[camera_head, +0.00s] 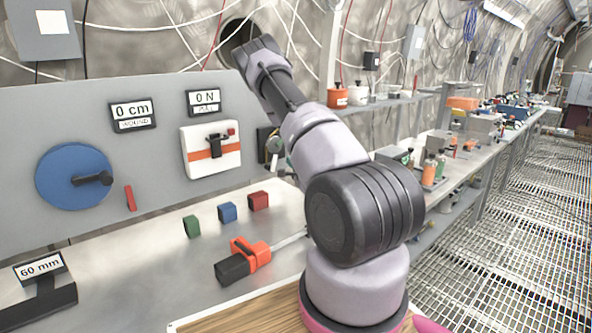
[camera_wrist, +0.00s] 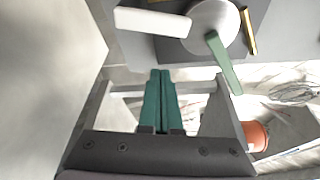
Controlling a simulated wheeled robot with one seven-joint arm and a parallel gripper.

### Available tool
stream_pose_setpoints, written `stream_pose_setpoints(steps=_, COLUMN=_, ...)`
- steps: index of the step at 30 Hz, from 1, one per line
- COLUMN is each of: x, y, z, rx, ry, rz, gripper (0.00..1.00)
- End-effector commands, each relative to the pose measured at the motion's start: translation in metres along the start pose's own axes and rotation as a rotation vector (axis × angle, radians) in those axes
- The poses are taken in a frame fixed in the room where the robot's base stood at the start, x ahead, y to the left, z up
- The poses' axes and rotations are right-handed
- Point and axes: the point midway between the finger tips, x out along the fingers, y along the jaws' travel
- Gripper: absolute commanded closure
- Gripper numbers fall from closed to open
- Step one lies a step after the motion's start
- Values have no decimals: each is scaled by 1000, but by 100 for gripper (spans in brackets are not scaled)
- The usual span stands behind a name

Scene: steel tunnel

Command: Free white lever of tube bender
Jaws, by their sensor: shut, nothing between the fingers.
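The tube bender shows at the top of the wrist view as a round pale disc (camera_wrist: 208,28) on a grey plate. The white lever (camera_wrist: 152,21) sticks out to the left of the disc. A green lever (camera_wrist: 225,64) slants down and right from the disc's middle. A yellow bar (camera_wrist: 248,32) stands at the plate's right. My gripper (camera_wrist: 160,74) is shut and empty, its green fingers pressed together below the white lever in the picture. A gap shows between fingertips and lever; their depth apart is unclear. In the head view my arm partly covers a dark fixture with a round disc (camera_head: 274,145).
The grey panel carries a blue crank wheel (camera_head: 72,175) and a white box with an orange band (camera_head: 210,149). Green, blue and red blocks (camera_head: 228,212) and an orange-black tool (camera_head: 243,260) lie on the bench. An orange pot (camera_wrist: 256,135) shows in the wrist view.

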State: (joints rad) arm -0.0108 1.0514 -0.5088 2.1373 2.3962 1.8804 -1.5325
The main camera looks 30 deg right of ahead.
Motion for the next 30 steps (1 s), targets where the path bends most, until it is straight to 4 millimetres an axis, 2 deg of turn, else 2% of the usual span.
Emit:
stream_pose_setpoints(steps=1, x=-13, y=1, z=3, rx=1, ry=0, rz=6, gripper=100)
stream_pose_setpoints(steps=9, x=-67, y=0, z=3, rx=1, ry=1, rz=6, gripper=100)
stream_pose_setpoints(steps=15, x=-93, y=0, z=3, rx=1, ry=0, rz=5, gripper=100)
stream_pose_setpoints(steps=20, x=-100, y=-1, z=3, rx=2, ry=0, rz=3, gripper=100)
stream_pose_setpoints(steps=30, x=-100, y=-1, z=3, rx=2, ry=0, rz=3, gripper=100)
